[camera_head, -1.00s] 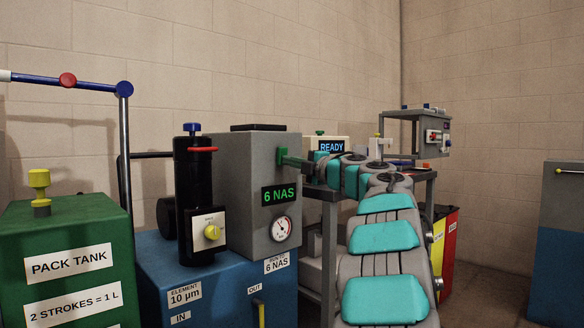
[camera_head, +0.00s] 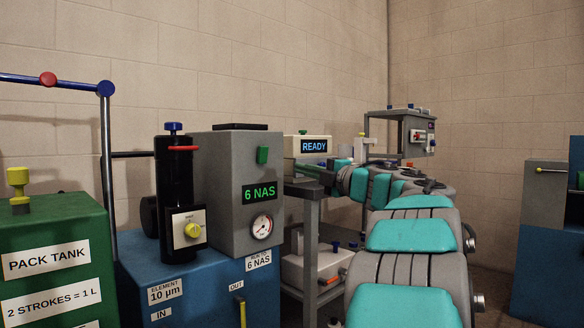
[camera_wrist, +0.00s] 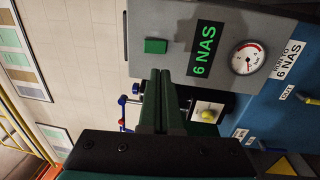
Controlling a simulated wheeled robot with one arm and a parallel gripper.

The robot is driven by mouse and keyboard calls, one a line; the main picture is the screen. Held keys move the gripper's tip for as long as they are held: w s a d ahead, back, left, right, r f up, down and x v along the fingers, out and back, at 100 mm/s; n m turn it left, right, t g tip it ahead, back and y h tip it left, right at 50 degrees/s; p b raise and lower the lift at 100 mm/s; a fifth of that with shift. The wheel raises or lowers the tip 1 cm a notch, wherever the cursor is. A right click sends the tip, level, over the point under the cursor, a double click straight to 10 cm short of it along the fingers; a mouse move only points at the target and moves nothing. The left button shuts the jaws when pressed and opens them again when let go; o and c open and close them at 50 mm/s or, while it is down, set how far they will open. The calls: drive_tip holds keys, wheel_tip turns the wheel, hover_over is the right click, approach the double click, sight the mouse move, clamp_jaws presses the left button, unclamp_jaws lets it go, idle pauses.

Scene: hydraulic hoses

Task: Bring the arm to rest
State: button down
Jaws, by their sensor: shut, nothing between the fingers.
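My arm (camera_head: 410,236), grey with teal pads, reaches from the bottom right of the head view toward the bench behind the blue unit. My gripper (camera_wrist: 160,75) shows in the wrist view as two dark fingers pressed together, with nothing between them. The fingers point toward the grey box (camera_wrist: 226,62) with the green "6 NAS" display and its green button (camera_wrist: 156,46), and appear apart from it. In the head view the gripper end is small, near the left end of the arm, right of the grey box (camera_head: 225,212).
A blue filter unit (camera_head: 205,285) with a black cylinder (camera_head: 174,195) stands left of my arm. The green pack tank (camera_head: 50,265) is at far left. A grey bench (camera_head: 308,215) carries a box reading READY (camera_head: 307,146). A blue and grey cabinet (camera_head: 540,265) stands at right.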

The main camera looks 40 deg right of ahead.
drive_tip(key=shift+s+f, duration=0.1)
drive_tip(key=shift+s, duration=0.45)
